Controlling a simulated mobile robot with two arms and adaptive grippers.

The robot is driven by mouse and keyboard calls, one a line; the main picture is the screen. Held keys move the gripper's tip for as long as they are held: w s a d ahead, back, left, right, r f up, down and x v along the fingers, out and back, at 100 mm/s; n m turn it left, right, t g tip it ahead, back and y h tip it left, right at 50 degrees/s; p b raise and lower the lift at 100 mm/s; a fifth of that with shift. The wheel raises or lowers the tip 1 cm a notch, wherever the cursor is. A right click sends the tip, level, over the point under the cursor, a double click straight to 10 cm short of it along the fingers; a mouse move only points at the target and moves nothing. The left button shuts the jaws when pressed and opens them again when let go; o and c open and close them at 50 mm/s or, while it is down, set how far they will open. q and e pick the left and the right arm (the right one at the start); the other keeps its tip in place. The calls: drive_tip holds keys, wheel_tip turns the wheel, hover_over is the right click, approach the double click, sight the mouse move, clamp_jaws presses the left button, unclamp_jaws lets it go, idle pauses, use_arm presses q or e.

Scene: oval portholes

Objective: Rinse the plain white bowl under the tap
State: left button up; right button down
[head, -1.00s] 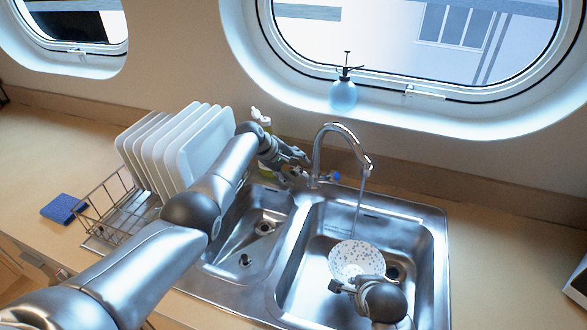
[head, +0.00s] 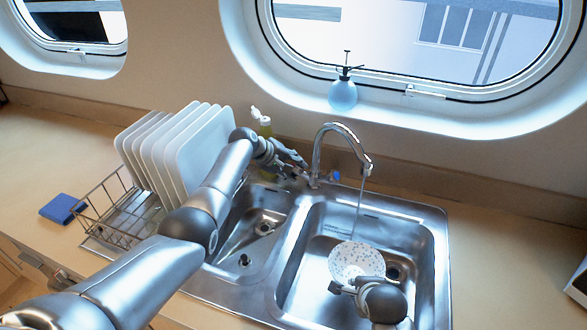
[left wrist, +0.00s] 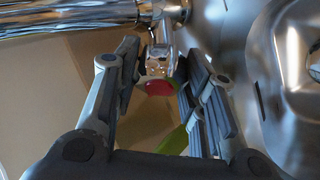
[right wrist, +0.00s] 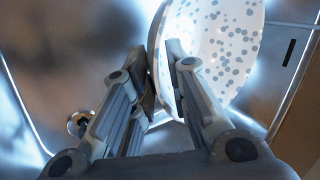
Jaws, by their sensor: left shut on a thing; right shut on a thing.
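A white bowl with grey spots (head: 352,259), not plain white, is tilted inside the right sink basin. My right gripper (head: 345,286) is shut on its rim; the rim between the fingers also shows in the right wrist view (right wrist: 215,50). The chrome tap (head: 318,150) stands behind the basins. A thin stream of water (head: 360,205) falls from its spout towards the bowl. My left gripper (head: 300,172) is at the tap's left side. In the left wrist view its fingers (left wrist: 163,55) are around a chrome tap handle (left wrist: 157,62) with a red mark. No plain white bowl shows.
White plates (head: 190,145) stand in a wire rack (head: 105,210) on the left. A blue sponge (head: 63,208) lies beside it. A bottle (head: 262,122) stands behind my left forearm, and a blue spray bottle (head: 343,95) is on the window ledge. The left basin (head: 255,235) is empty.

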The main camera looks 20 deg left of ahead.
use_arm(q)
drive_tip(key=shift+f+m+t+h+b, duration=0.3)
drive_tip(key=shift+f+m+b, duration=0.05)
drive_tip(key=shift+m+b, duration=0.5)
use_arm(e)
wheel_tip(320, 180, down, 2)
drive_tip(key=shift+f, duration=0.2)
use_arm(q)
drive_tip(key=shift+r+m+b, duration=0.15)
drive_tip(key=shift+m+b, duration=0.3)
drive_tip(key=shift+b, duration=0.2)
use_arm(e)
drive_tip(key=shift+f, duration=0.55)
use_arm(q)
drive_tip(key=shift+r+h, duration=0.1)
drive_tip(key=shift+h, duration=0.3)
drive_tip(key=o, duration=1)
drive_tip(key=shift+r, duration=0.15)
